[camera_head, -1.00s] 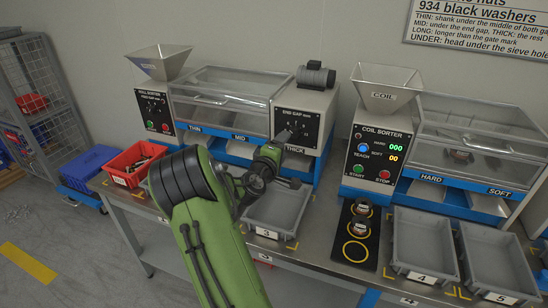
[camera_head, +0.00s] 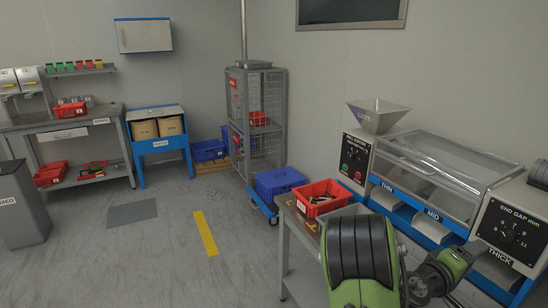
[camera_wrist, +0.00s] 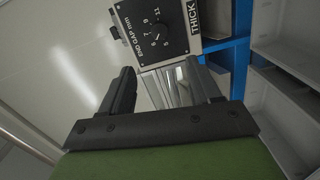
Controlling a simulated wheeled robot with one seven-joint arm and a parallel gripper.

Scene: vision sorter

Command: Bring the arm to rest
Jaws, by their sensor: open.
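My green arm shows at the lower right in the head view, folded in front of the roll sorter (camera_head: 430,170). My gripper (camera_wrist: 165,85) is in the wrist view, its two dark fingers apart with nothing between them. Beyond the fingers is the END GAP dial box (camera_wrist: 158,28) with its THICK label. The same dial box stands at the right edge of the head view (camera_head: 512,230). The fingertips are not clear in the head view.
A red bin (camera_head: 322,198) with parts sits on the bench's left end. A blue crate (camera_head: 278,184) on a dolly and a wire cage (camera_head: 262,120) stand behind it. Grey trays (camera_wrist: 285,110) lie at the right in the wrist view. The floor at left is mostly clear.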

